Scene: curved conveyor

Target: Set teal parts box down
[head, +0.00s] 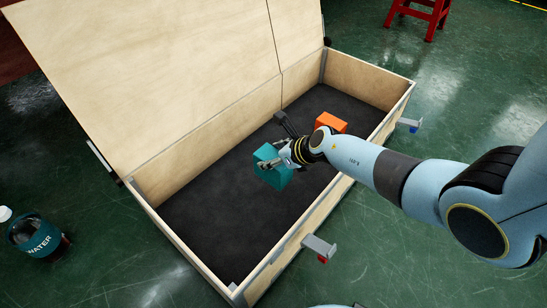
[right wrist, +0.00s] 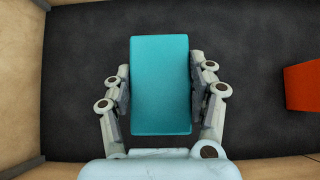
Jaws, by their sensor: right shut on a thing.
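The teal parts box (head: 272,168) is inside the open wooden crate (head: 291,246), over its dark floor. In the right wrist view the teal box (right wrist: 160,84) stands between both fingers of my right gripper (right wrist: 160,90), which touch its long sides. In the head view my right gripper (head: 283,160) reaches in from the right and is shut on the box. Whether the box touches the crate floor is hard to tell. My left gripper is not in view.
An orange box (head: 331,123) lies in the crate to the right of the teal box, apart from it; it also shows in the right wrist view (right wrist: 301,87). The crate's lid (head: 165,70) stands open at the back. Dark floor at the crate's near left is clear. A water bottle (head: 35,237) stands outside, left.

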